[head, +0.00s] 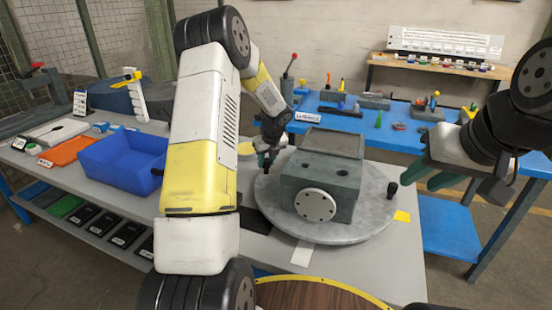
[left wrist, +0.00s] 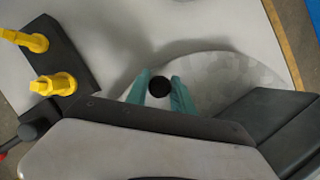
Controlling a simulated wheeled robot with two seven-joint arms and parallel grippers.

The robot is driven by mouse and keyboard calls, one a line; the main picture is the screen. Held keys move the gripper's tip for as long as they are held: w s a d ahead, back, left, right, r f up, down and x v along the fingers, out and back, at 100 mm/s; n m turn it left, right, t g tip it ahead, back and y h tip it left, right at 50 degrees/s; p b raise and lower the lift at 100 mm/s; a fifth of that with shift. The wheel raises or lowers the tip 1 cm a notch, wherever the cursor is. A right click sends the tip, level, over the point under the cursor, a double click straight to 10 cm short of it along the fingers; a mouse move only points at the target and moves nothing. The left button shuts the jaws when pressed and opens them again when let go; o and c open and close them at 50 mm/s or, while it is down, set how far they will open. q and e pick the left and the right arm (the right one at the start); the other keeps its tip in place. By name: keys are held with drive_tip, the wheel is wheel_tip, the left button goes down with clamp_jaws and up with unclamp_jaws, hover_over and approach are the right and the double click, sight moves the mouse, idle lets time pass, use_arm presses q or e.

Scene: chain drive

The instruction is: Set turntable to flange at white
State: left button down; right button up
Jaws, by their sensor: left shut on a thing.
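The turntable (head: 278,205) is a round grey disc on the table. It carries a dark grey gearbox block (head: 345,168) with a pale round flange (head: 315,205) facing the front. A white marker strip (head: 302,254) lies on the table at the disc's front edge, roughly below the flange. My left gripper (head: 266,160) is at the disc's far left side, shut on a black knob (left wrist: 160,88), which shows between its teal fingers in the left wrist view. A second black knob (head: 392,190) stands on the disc's right edge. My right gripper (head: 440,172) is open and empty, right of the turntable.
A yellow marker (head: 402,216) lies right of the disc. A blue bin (head: 125,160) and an orange tray (head: 65,150) stand to the left. A blue workbench (head: 370,122) with tools is behind. In the left wrist view, yellow pieces on a dark block (left wrist: 62,75) are at left.

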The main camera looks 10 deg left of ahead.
use_arm(q)
drive_tip(key=shift+w, duration=0.35)
drive_tip(key=shift+d, duration=0.1)
drive_tip(key=c, duration=1.1)
unclamp_jaws()
drive_tip(key=shift+v, duration=3.9)
